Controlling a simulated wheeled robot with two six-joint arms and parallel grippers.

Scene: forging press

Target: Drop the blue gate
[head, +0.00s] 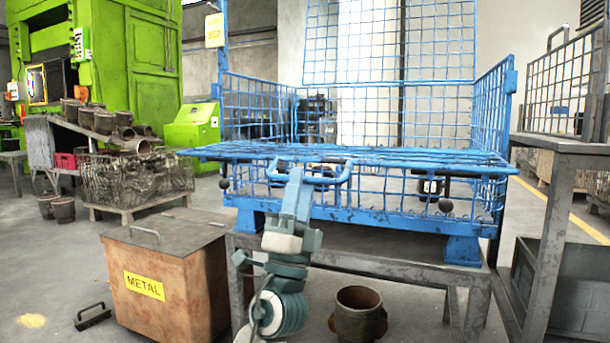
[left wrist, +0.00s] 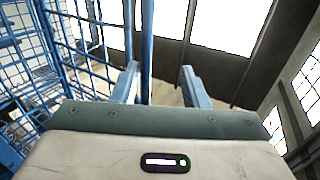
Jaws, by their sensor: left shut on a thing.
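The blue gate (head: 420,157) is a wire-mesh panel at the front of the blue mesh crate (head: 375,218). It lies about level, seen nearly edge-on, above the crate's lower front mesh. A blue looped handle (head: 335,181) is on its near edge. My left gripper (head: 299,178) is shut on this handle, left of the gate's middle. In the left wrist view, a blue bar (left wrist: 147,50) passes between the fingers of my left gripper (left wrist: 160,85). The exact contact is hard to see. My right gripper is not in view.
The crate stands on a grey metal table (head: 390,270). A rusty bin marked METAL (head: 175,265) stands at the front left, and a rusty pot (head: 357,315) is under the table. A grey frame (head: 560,190) rises at the right. A green press (head: 110,45) stands at the back left.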

